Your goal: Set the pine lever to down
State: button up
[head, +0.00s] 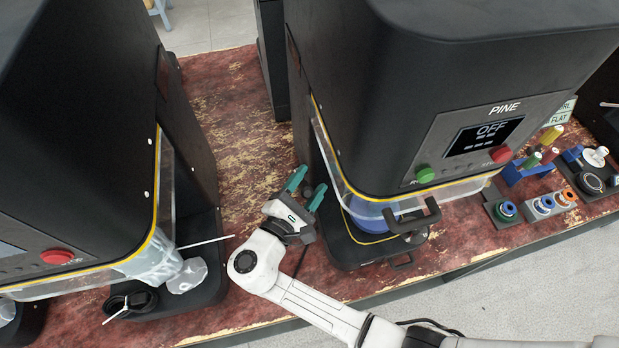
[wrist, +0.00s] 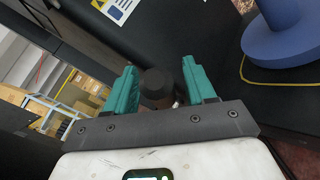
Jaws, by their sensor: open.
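The black seamer labelled PINE (head: 440,75) stands right of centre in the head view. A dark round knob (wrist: 156,84), which looks like the pine lever's end, sits between my fingers in the wrist view. In the head view a small dark knob (head: 308,191) shows there too, beside the machine's left side. My gripper (head: 313,180) is open, with teal fingers either side of the knob; it also shows in the wrist view (wrist: 159,66). I cannot tell whether the fingers touch it. The lever's shaft is mostly hidden, and I cannot tell its position.
The pine display (head: 485,136) reads OFF, between a green button (head: 425,174) and a red one (head: 501,154). A clear guard with a black handle (head: 412,217) fronts the machine. Another black seamer (head: 85,130) stands left. Worn red bench (head: 235,120) lies between; coloured tooling sits right.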

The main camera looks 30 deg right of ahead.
jog(key=shift+w+d, duration=0.15)
jog(key=shift+d, duration=0.15)
jog(key=shift+c, duration=0.3)
grip_shut()
